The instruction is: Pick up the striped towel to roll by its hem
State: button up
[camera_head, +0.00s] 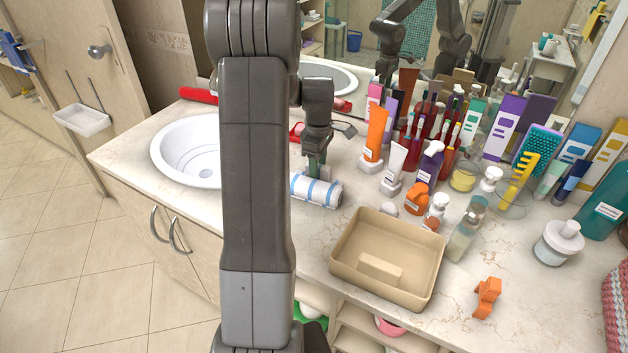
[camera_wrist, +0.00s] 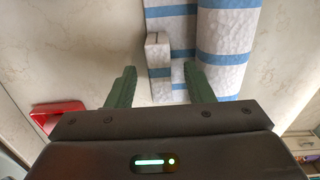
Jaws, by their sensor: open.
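The striped towel (camera_head: 319,190) is a white roll with blue bands. It lies on the counter just right of my arm, beside the sink. My gripper (camera_head: 316,172) is over its far side, pointing down. In the wrist view the towel (camera_wrist: 228,45) fills the upper right, and its narrow hem flap (camera_wrist: 158,55) sticks out on the left side. My gripper (camera_wrist: 160,88) is open, with the green fingers spread to either side of the hem flap's lower end. I cannot tell whether the fingers touch the towel. My arm hides the towel's left end in the head view.
A beige tray (camera_head: 345,275) stands in front of the towel. Tubes and bottles, among them an orange tube (camera_head: 376,134) and a white tube (camera_head: 396,158), crowd the right. The sink (camera_head: 180,165) is left. A red object (camera_wrist: 58,112) lies left of my gripper.

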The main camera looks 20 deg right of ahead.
jog(key=shift+f, duration=1.1)
grip_shut()
